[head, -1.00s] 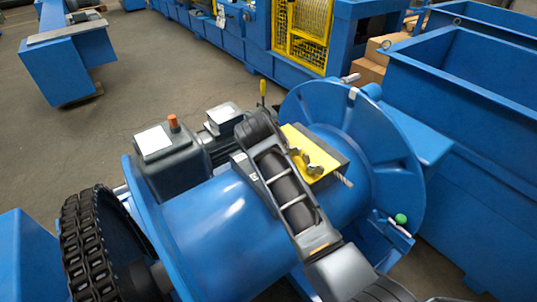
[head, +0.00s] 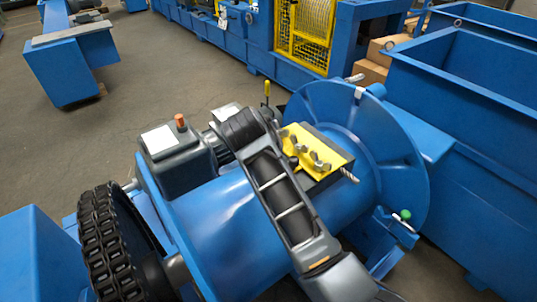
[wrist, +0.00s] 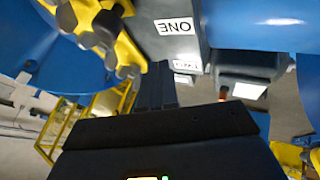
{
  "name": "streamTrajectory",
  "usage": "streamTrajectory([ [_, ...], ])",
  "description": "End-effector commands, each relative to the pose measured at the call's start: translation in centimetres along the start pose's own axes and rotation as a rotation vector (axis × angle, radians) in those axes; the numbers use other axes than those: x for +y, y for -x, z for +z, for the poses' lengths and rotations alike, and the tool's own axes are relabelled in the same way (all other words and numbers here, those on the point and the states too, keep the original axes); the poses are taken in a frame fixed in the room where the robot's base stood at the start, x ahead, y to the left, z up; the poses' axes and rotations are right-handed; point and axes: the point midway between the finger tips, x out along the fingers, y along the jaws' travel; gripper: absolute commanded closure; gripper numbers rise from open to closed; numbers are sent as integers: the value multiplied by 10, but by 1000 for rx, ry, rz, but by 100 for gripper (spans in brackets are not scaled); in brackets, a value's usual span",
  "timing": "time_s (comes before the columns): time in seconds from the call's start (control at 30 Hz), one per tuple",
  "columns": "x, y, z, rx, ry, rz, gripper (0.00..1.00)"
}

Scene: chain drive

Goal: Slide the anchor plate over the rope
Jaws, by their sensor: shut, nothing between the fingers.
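The yellow anchor plate (head: 325,147) lies on a dark block on top of the blue drum (head: 225,222), with several wing nuts along it. A short grey rope end (head: 349,175) sticks out at its right side. The rest of the rope there is hidden. In the wrist view the yellow plate (wrist: 128,48) and its dark knobs show at the upper left. My gripper (wrist: 157,72) is shut and empty, apart from the plate in the picture. In the head view my arm crosses the drum just left of the plate and hides the fingers.
A grey motor box with an orange knob (head: 180,122) stands left of my arm. The drum's large blue flange (head: 385,145) rises at the right. A black chain wheel (head: 105,245) is at the lower left. Blue bins (head: 470,90) stand at the right; open floor lies behind.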

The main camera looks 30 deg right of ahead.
Motion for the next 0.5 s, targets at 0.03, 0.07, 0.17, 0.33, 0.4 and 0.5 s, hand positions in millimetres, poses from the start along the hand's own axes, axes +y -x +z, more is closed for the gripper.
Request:
streamTrajectory([
  [0.03,0,9,0,2,-1,1,100],
  [0.07,0,14,0,2,-1,0,100],
  [0.17,0,29,0,1,-1,0,100],
  [0.33,0,43,0,0,0,1,100],
  [0.4,0,45,0,-1,0,1,100],
  [0.5,0,46,0,-2,0,1,100],
])
